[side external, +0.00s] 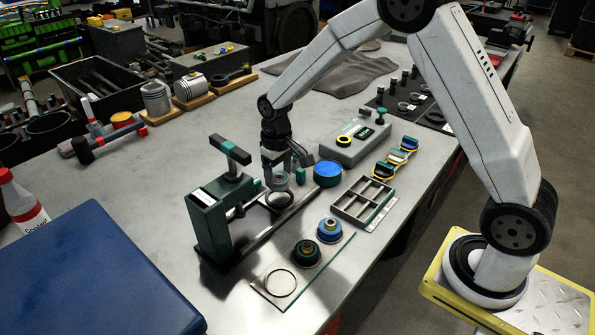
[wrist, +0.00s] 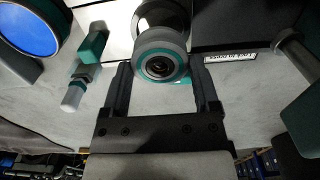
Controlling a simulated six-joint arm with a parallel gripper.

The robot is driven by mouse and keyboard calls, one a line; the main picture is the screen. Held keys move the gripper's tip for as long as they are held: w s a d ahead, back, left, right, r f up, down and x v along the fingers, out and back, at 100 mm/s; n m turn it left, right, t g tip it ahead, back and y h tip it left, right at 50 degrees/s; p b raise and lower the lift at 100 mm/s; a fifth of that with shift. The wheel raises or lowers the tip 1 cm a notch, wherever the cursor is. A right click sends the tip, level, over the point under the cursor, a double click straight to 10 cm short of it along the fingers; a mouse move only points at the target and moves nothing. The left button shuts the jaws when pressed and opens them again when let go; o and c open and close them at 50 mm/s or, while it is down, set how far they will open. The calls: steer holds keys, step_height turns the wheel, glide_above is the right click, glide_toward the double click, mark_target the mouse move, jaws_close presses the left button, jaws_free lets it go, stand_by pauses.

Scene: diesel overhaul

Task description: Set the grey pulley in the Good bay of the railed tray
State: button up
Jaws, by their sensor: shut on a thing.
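My gripper (side external: 279,173) is shut on the grey pulley (wrist: 160,64). In the wrist view the pulley sits between the two fingers, its dark bore facing the camera and a teal part showing just below it. In the side view the pulley (side external: 279,180) is beside the green press (side external: 222,217), above a ring-shaped seat on its base; I cannot tell whether it touches. A grey tray with raised dividers (side external: 365,203) lies to the right. A pale label strip runs along its edge, too small to read, so I cannot tell which bay is Good.
A blue round cap (side external: 327,173) stands close right of the gripper. Two dark pulleys, one blue-topped (side external: 330,229) and one green (side external: 305,252), stand on a thin plate in front. A grey device box (side external: 350,145) is behind. A blue case (side external: 90,280) fills the front left.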

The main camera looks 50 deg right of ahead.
steer(key=shift+s+d+r, duration=0.2)
steer(key=shift+s+d, duration=0.15)
steer(key=shift+d, duration=0.1)
steer(key=s+d+r+m, duration=0.1)
steer(key=s+d+m, duration=0.2)
steer(key=s+d, duration=0.2)
steer(key=s+d+r+m, duration=0.2)
steer(key=s+d, duration=0.3)
steer(key=s, duration=0.5)
steer(key=shift+m, duration=0.5)
steer(key=shift+s+f, duration=0.1)
steer(key=shift+f, duration=3.15)
steer(key=shift+f, duration=1.1)
steer(key=o, duration=1.2)
